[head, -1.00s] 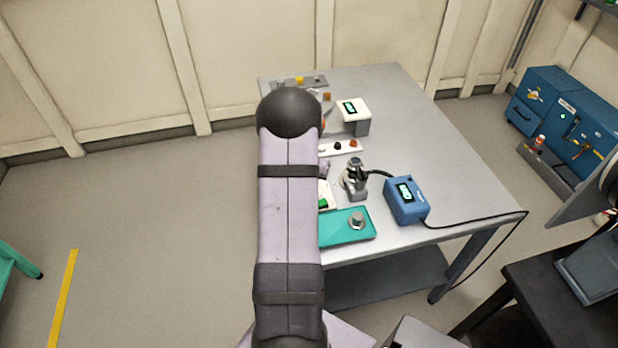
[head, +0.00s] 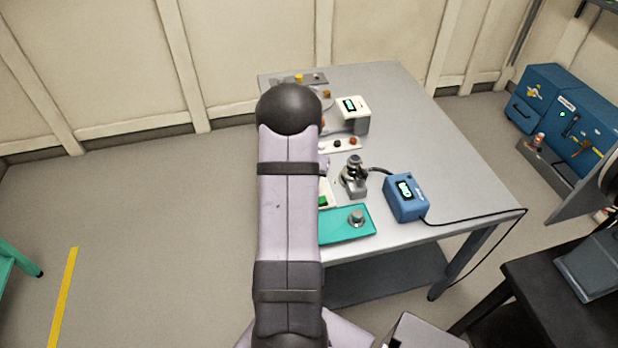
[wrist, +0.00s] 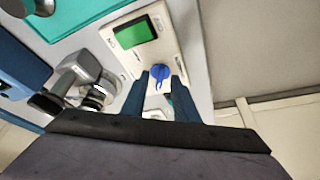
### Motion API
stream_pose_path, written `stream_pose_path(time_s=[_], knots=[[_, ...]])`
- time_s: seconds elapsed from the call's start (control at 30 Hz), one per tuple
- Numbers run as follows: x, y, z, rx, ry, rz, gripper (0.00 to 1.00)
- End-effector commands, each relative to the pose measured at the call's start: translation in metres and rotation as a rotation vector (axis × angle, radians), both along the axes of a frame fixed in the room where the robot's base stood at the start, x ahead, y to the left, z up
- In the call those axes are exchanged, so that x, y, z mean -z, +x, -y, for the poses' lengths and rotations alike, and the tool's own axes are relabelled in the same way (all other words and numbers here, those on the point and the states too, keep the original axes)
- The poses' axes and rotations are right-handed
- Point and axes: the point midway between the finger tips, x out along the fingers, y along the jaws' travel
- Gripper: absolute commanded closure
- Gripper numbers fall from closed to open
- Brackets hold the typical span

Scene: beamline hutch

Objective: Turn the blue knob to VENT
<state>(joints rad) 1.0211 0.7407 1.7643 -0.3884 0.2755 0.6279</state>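In the wrist view, my gripper (wrist: 159,78) is open, with one dark blue finger on each side of the knob in the picture. Gaps show between the knob and both fingers, and I cannot tell how far the tips are above the panel. The small lettering around the knob is unreadable. In the head view my arm hides the knob and gripper; only the edge of the panel with its green display (head: 323,201) shows.
A metal fitting (head: 353,176) stands close beside the panel, linked by a hose to a blue meter box (head: 405,198). A teal tray (head: 335,232) holding a metal part lies at the table's front. The right side of the table (head: 445,150) is clear.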

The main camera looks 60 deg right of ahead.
Motion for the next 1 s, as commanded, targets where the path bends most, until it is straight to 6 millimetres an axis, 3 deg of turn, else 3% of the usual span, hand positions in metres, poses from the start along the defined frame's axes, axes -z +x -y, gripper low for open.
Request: stream_pose_path(time_s=[0.6, 1.0], knots=[[-0.058, -0.006, -0.023, -0.001, -0.002, 0.001, 0.73], [-0.064, -0.007, -0.026, -0.001, 0.001, -0.001, 0.73]])
